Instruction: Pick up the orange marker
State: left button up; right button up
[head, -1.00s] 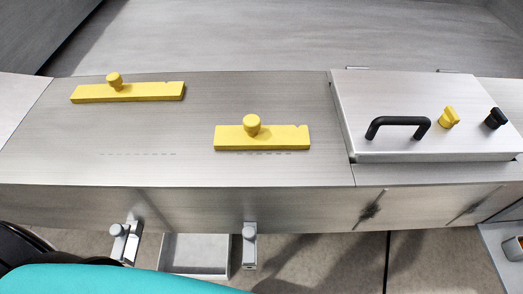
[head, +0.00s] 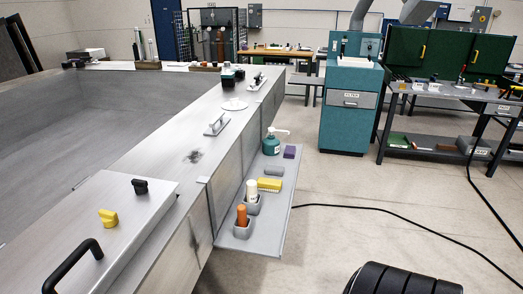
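The orange marker (head: 242,215) stands upright in a grey cup (head: 242,230) at the near end of a side shelf. The shelf (head: 272,215) is fixed along the right side of the long metal float. A white marker-like stick (head: 251,190) stands in another grey cup just behind it.
Farther along the shelf are a yellow block (head: 269,185), a grey block, a teal pump bottle (head: 273,145) and a purple block (head: 289,152). A metal lid with a black handle (head: 72,268) is near left. A black cable (head: 390,211) crosses the floor. A teal filter cabinet (head: 348,110) stands beyond.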

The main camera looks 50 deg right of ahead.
aim_at(241, 208)
jog(key=z, duration=1.5)
jog(key=u, duration=0.25)
jog(key=i+l+u, duration=0.1)
jog(key=l+u, duration=0.15)
jog(key=u, duration=0.2)
jog(key=i+l+u, duration=0.1)
jog(key=l+u, duration=0.2)
jog(key=u, duration=0.15)
jog(key=l+u, duration=0.3)
jog(key=u, duration=0.15)
jog(key=l, duration=0.25)
